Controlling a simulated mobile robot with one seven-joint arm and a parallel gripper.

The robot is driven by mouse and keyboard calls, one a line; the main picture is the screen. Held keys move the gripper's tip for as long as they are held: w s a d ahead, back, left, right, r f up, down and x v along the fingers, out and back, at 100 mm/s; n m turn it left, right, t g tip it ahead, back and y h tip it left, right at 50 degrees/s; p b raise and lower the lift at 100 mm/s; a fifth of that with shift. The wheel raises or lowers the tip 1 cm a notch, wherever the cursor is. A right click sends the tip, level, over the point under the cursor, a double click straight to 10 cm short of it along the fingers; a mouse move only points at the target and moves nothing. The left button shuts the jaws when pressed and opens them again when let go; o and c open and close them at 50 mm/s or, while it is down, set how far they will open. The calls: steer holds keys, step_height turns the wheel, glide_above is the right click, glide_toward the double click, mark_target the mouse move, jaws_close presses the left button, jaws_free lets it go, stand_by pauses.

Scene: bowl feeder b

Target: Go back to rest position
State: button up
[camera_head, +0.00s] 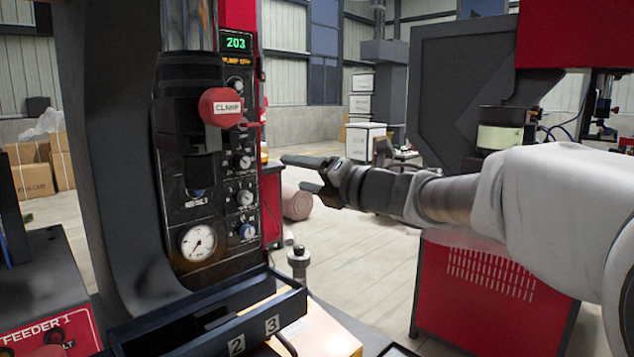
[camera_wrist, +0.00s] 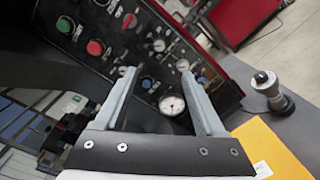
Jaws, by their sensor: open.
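My gripper (camera_head: 305,175) is open and empty in the head view. It points left toward the machine's control panel (camera_head: 232,160), with clear air between them. In the wrist view my gripper's two fingers (camera_wrist: 157,98) are spread apart with nothing between them. The panel (camera_wrist: 150,45) with its knobs, buttons and round gauge (camera_wrist: 172,104) lies beyond the fingertips. My arm reaches in from the right of the head view.
A red CLAMP knob (camera_head: 220,107) sticks out from the machine. A dark tray (camera_head: 215,318) with number labels is below it. A red cabinet (camera_head: 490,290) is at right. Open floor lies between.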

steer(key=s+d+f+m+t+h, duration=0.1)
steer(key=s+d+f+m+h, duration=0.2)
steer(key=d+m, duration=0.35)
steer(key=s+d+m+h, duration=0.3)
steer(key=d+m+h, duration=0.3)
steer(key=m, duration=0.2)
steer(key=s+d+f+m+t+h, duration=0.1)
steer(key=s+d+f+m+h, duration=0.2)
steer(key=d+m, duration=0.4)
steer(key=s+d+f+m+g+h, duration=0.1)
steer(key=s+f+m+g, duration=0.3)
steer(key=s+f+m, duration=0.45)
steer(key=s+f+m+g, duration=0.4)
steer(key=s+f, duration=0.2)
steer(key=s, duration=0.6)
step_height(320, 180, up, 16)
steer(key=s+p, duration=0.2)
steer(key=p, duration=1.5)
steer(key=shift+a+f+g, duration=0.15)
steer(key=shift+a+g, duration=0.2)
steer(key=shift+g, duration=0.05)
